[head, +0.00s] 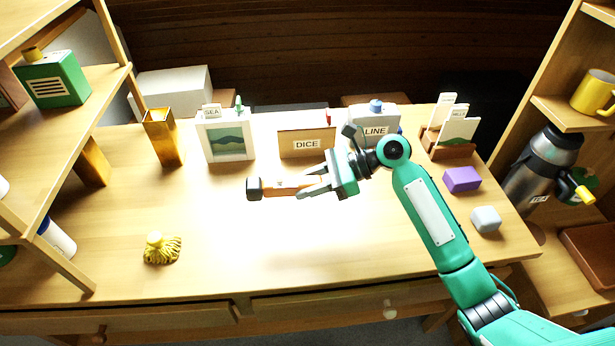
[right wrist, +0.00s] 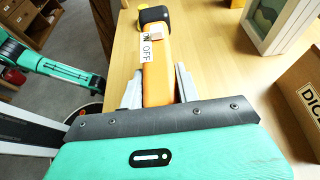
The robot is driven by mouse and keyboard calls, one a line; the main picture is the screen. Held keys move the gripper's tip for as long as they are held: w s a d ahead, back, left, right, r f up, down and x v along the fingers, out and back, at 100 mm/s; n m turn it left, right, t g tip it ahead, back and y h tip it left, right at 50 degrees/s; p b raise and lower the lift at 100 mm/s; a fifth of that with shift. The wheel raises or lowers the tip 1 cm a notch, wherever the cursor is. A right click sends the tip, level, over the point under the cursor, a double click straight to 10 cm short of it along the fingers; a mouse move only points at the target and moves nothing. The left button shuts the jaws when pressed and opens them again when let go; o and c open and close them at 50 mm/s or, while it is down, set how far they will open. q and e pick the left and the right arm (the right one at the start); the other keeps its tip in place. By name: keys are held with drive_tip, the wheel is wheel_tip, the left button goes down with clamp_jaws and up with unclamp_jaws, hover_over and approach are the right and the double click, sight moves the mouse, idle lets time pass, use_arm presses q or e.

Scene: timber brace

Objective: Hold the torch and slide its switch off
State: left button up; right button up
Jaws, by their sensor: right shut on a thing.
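The torch (head: 285,188) has an orange body and a black head, and it points left above the middle of the desk in the head view. My right gripper (head: 312,186) is shut on its body, near the end away from the head. In the right wrist view the torch (right wrist: 157,78) lies between my two grey fingers, its black head at the far end. My left gripper is not seen; a teal arm link of mine shows in the wrist view.
At the desk's back stand a gold vase (head: 163,137), a picture frame (head: 227,137), a DICE box (head: 306,143) and a LINE box (head: 375,125). A yellow tasselled thing (head: 161,248) lies front left. The front middle is clear.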

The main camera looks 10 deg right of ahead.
hover_over(307, 223)
drive_tip(key=shift+f, duration=3.3)
drive_tip(key=shift+f+b, duration=0.65)
drive_tip(key=shift+f, duration=2.2)
drive_tip(key=shift+f, duration=0.15)
drive_tip(key=o, duration=1.2)
drive_tip(key=shift+o, duration=0.2)
